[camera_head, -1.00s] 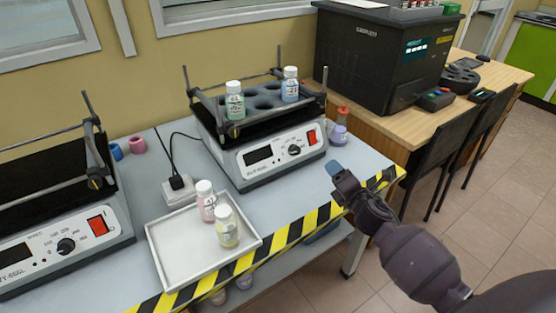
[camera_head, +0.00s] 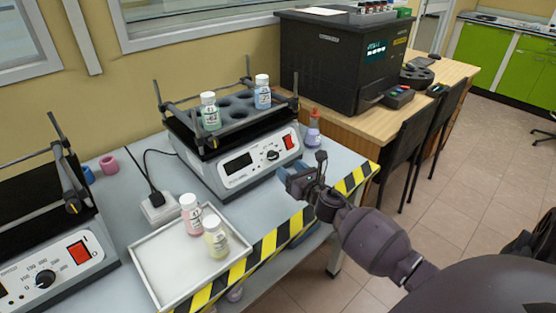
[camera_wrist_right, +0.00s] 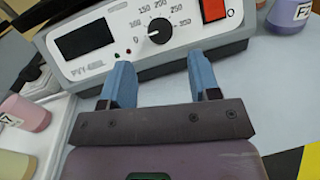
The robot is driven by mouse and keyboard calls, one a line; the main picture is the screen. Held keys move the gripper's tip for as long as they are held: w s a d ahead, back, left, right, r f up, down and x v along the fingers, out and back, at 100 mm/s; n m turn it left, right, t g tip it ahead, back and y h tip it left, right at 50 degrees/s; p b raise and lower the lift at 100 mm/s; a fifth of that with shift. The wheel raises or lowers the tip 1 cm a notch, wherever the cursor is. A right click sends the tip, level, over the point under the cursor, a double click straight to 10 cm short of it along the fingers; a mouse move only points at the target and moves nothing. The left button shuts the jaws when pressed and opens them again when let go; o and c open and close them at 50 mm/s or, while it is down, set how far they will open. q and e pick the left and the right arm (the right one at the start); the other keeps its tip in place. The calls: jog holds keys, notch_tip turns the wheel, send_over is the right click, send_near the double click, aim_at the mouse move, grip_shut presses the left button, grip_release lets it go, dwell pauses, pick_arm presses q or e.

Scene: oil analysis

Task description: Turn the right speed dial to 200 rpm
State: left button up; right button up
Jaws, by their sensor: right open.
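The right speed dial (camera_head: 272,155) is a small black knob on the white front panel of the right shaker (camera_head: 236,185). In the wrist view the dial (camera_wrist_right: 160,30) sits inside a ring of printed speed numbers; I cannot read which one its pointer meets. My right gripper (camera_head: 303,171) is in front of the shaker, above the striped table edge. In the wrist view its two blue fingers (camera_wrist_right: 160,76) are spread and empty, aimed at the panel below the dial, apart from the knob. My left gripper is not in view.
A red switch (camera_wrist_right: 213,9) is right of the dial, and a dark display (camera_wrist_right: 86,40) is left. Bottles stand on the shaker and in a white tray (camera_head: 165,268). A purple-labelled bottle (camera_head: 313,137) stands right of the shaker. A second shaker (camera_head: 45,265) is at left.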

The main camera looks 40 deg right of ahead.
aim_at(276, 156)
jog(key=w, duration=0.5)
jog(key=shift+w+d+f+b, duration=0.1)
jog(key=shift+w+d+b, duration=0.05)
jog(key=shift+w+b, duration=0.2)
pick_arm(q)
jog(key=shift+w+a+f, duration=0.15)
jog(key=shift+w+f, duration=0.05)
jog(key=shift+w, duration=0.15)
pick_arm(e)
jog(key=shift+w, duration=0.4)
jog(key=c, duration=0.9)
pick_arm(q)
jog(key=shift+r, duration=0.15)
